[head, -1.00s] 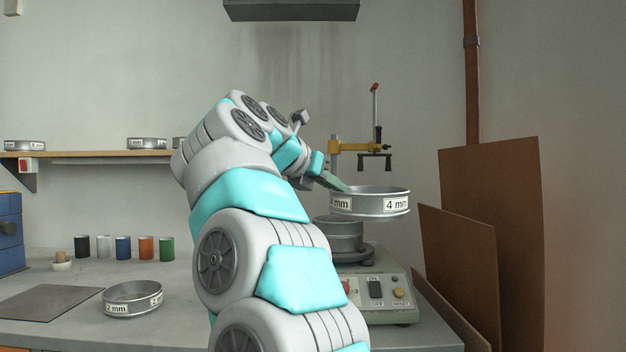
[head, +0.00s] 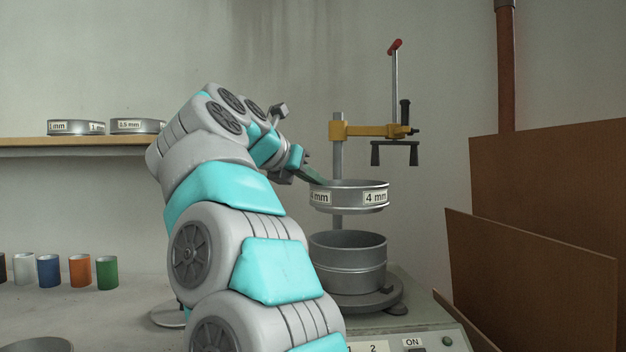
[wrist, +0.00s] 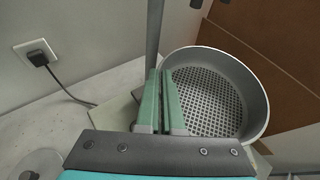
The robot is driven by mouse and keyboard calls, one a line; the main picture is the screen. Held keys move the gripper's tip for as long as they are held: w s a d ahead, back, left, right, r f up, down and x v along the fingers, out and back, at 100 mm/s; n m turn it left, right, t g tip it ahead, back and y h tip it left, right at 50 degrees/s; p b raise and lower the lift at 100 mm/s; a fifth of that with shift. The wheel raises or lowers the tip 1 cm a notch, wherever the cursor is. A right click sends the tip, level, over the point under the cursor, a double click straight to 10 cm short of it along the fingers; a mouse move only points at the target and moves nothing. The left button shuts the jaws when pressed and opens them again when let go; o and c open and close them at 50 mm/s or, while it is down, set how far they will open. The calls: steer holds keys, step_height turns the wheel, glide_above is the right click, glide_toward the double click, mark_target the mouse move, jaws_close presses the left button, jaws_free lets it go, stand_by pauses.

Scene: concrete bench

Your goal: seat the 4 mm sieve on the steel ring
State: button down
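The 4 mm sieve (head: 348,197) is a shallow steel pan with white "4 mm" labels. It hangs roughly level above the steel ring (head: 347,262), with a clear gap between them. In the head view the two look nearly lined up. My gripper (head: 318,180) is shut on the sieve's left rim. In the wrist view its green fingers (wrist: 160,105) pinch the rim, and the mesh of the sieve (wrist: 205,103) shows to their right. The steel ring sits on the round shaker plate and is not clearly visible in the wrist view.
A post with a yellow clamp arm (head: 372,131) and red-tipped lever stands behind and above the sieve. Brown boards (head: 535,270) lean at right. Coloured cups (head: 80,270) stand on the bench at left. Other sieves (head: 76,127) are on the shelf.

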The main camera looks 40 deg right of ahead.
mark_target(315, 206)
steer(key=shift+f+b, duration=2.15)
steer(key=shift+f, duration=0.55)
steer(key=shift+s+a, duration=0.15)
steer(key=shift+a, duration=0.1)
steer(key=shift+f+b, duration=0.55)
steer(key=shift+b, duration=0.35)
steer(key=c, duration=1)
jaws_free()
steer(key=v, duration=0.7)
steer(key=shift+a, duration=0.35)
steer(key=shift+s, duration=0.1)
